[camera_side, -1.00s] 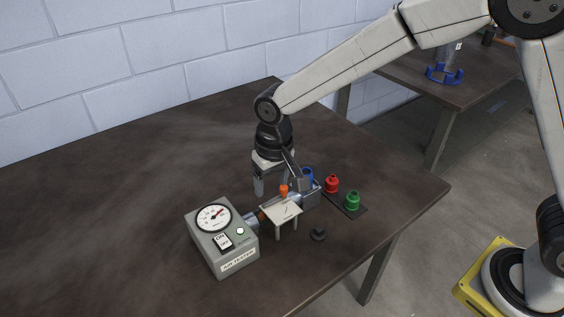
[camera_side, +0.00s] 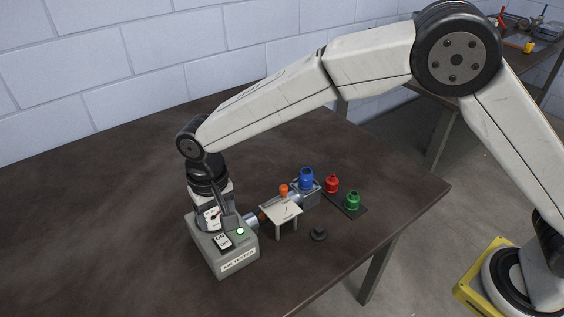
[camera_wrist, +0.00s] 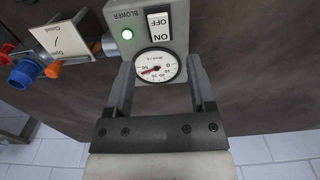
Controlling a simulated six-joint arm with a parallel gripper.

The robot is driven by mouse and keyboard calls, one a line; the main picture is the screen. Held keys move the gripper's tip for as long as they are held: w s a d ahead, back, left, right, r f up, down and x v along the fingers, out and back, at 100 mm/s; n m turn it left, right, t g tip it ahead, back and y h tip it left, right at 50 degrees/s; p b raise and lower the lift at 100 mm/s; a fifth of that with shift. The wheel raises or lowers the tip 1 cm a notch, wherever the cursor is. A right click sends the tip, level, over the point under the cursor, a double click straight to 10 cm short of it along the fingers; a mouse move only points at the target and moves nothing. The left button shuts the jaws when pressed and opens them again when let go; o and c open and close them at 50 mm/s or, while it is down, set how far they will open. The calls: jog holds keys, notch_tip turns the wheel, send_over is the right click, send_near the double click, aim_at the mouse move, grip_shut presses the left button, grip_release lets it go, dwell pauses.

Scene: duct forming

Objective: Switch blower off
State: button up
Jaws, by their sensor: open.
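The grey air tester box (camera_side: 222,263) stands on the table, with its white ON/OFF blower switch (camera_side: 222,241) and lit green lamp (camera_side: 240,231) on top. In the wrist view the switch (camera_wrist: 159,26) appears upside down, OFF above ON; I cannot tell which half is pressed. The lamp (camera_wrist: 127,34) glows there beside the word BLOWER. The round gauge (camera_wrist: 158,66) shows a needle on its left side near a red mark. My gripper (camera_wrist: 160,72) is open and empty, its fingers on either side of the gauge and short of the switch.
A small white stand (camera_side: 280,211) with an orange piece (camera_side: 284,189) is beside the tester. Blue (camera_side: 306,179), red (camera_side: 332,183) and green (camera_side: 352,201) fittings stand to its right. A black knob (camera_side: 318,234) lies in front. The table left of the tester is clear.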

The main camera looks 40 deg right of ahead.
aim_at(223, 240)
jog(key=shift+f, duration=3.4)
grip_shut()
